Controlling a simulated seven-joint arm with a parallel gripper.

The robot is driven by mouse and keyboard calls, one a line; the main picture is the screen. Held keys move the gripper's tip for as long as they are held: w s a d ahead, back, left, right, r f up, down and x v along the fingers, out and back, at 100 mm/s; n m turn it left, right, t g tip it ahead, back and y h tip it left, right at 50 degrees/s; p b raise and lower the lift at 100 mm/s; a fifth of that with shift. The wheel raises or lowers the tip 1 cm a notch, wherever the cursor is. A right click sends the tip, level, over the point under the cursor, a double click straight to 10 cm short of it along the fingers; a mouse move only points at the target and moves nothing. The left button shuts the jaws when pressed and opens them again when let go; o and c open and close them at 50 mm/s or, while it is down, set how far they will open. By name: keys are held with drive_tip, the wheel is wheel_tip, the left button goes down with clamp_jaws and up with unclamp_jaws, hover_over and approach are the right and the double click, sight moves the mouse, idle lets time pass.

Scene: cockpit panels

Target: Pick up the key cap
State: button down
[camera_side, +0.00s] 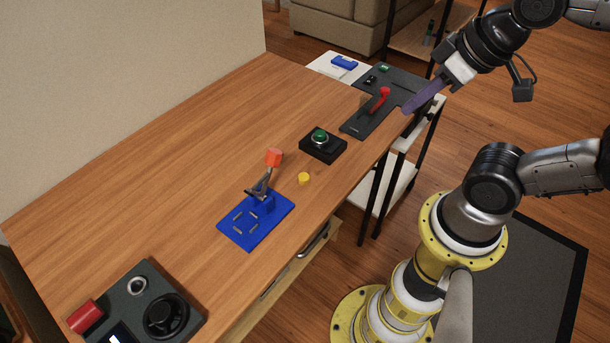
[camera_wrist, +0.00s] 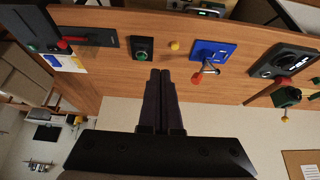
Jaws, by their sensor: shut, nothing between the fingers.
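A small round yellow piece (camera_side: 304,178), which looks like the key cap, lies on the wooden table between the black box with a green button and the blue plate. It also shows in the wrist view (camera_wrist: 174,45), beyond my fingertips and slightly right. My gripper (camera_side: 407,109) is raised at the table's right side, near the dark panel with the red lever, well away from the yellow piece. In the wrist view its two long dark fingers (camera_wrist: 161,71) lie together, shut and empty.
A black box with a green button (camera_side: 322,145) and a blue plate with a red-tipped lever (camera_side: 255,220) flank the yellow piece. A dark panel with a red lever (camera_side: 359,121) stands at the far end. A dark wheel panel (camera_side: 150,282) sits at the near end. The table (camera_side: 170,180) is otherwise clear.

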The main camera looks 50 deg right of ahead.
idle(0.3)
drive_tip(key=c, duration=0.5)
unclamp_jaws()
